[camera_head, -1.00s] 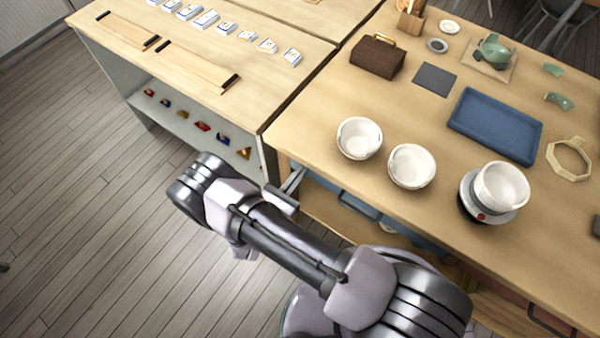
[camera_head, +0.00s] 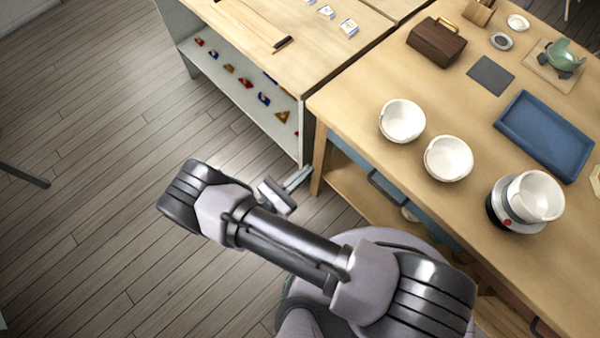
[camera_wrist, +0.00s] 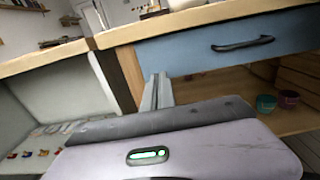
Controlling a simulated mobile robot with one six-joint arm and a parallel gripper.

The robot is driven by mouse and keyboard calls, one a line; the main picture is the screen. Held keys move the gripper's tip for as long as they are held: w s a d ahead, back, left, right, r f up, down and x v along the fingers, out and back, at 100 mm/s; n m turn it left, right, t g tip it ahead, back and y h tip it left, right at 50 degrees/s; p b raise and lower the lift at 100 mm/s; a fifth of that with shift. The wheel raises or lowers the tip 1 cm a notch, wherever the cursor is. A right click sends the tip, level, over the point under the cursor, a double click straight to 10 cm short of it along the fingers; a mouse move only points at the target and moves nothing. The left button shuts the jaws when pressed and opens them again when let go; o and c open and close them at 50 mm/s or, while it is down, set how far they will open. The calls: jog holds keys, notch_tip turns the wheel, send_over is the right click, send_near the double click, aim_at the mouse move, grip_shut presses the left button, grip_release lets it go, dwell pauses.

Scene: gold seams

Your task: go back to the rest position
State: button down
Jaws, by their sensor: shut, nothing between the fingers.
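My gripper (camera_head: 297,178) is shut and empty. In the head view it is in front of the tables, low beside the corner where the two tables meet, with my arm folded across the lower middle of the picture. In the wrist view my gripper's fingers (camera_wrist: 157,92) are together and point at the front of the right table, near its leg and left of the blue drawer (camera_wrist: 225,40). Whether the fingertips touch anything cannot be told.
The right table (camera_head: 375,85) holds two white bowls (camera_head: 402,121) (camera_head: 448,158), another bowl on a round device (camera_head: 513,212), a blue tray (camera_head: 545,134) and a brown box (camera_head: 436,41). The left table (camera_head: 240,50) has a shelf with small coloured pieces.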

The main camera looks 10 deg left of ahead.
jog(key=d+r+m+g+y, duration=0.1)
jog(key=d+r+m+g, duration=0.5)
jog(key=r+m, duration=0.4)
jog(key=d+r+m+g, duration=0.3)
jog(key=r+m+g, duration=0.45)
jog(key=r, duration=0.45)
jog(key=s+d+r+m+t+y, duration=0.2)
jog(key=s+r+m+y, duration=0.2)
jog(key=r+m+y, duration=0.2)
jog(key=s+d+r+m+t+y, duration=0.3)
jog(key=r+m+y, duration=0.3)
jog(key=r+m, duration=0.3)
jog(key=shift+v, duration=1.2)
jog(key=shift+m, duration=0.25)
